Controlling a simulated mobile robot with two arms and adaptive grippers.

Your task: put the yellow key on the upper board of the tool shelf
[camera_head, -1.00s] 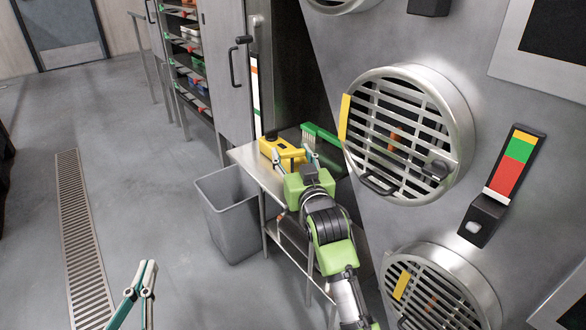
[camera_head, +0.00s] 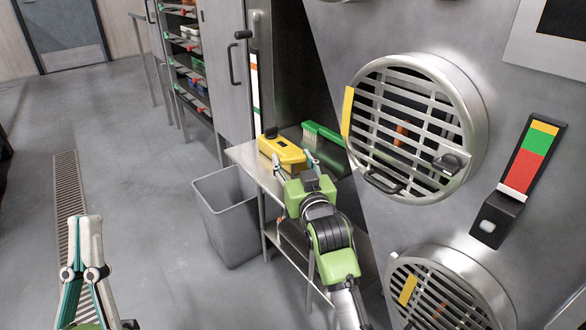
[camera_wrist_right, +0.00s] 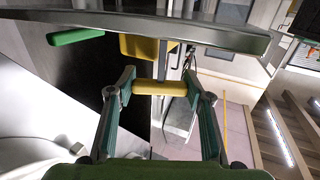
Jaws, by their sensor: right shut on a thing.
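The yellow key (camera_wrist_right: 158,88) shows in the right wrist view as a short yellow bar with a grey stem behind it. My right gripper (camera_wrist_right: 159,82) is shut on it, one finger at each end of the bar. In the head view, my right gripper (camera_head: 296,163) is at the front of the tool shelf's upper board (camera_head: 246,155), close to a yellow box; I cannot tell the key apart from the box there. Whether the key touches the board is unclear. My left gripper (camera_head: 86,222) is at the lower left, empty, its fingers together.
The yellow box (camera_head: 284,151) and a green brush (camera_head: 322,132) lie on the upper board. A grey bin (camera_head: 229,212) stands left of the shelf. A metal wall with round grilles (camera_head: 410,125) rises at the right. The floor at left is open.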

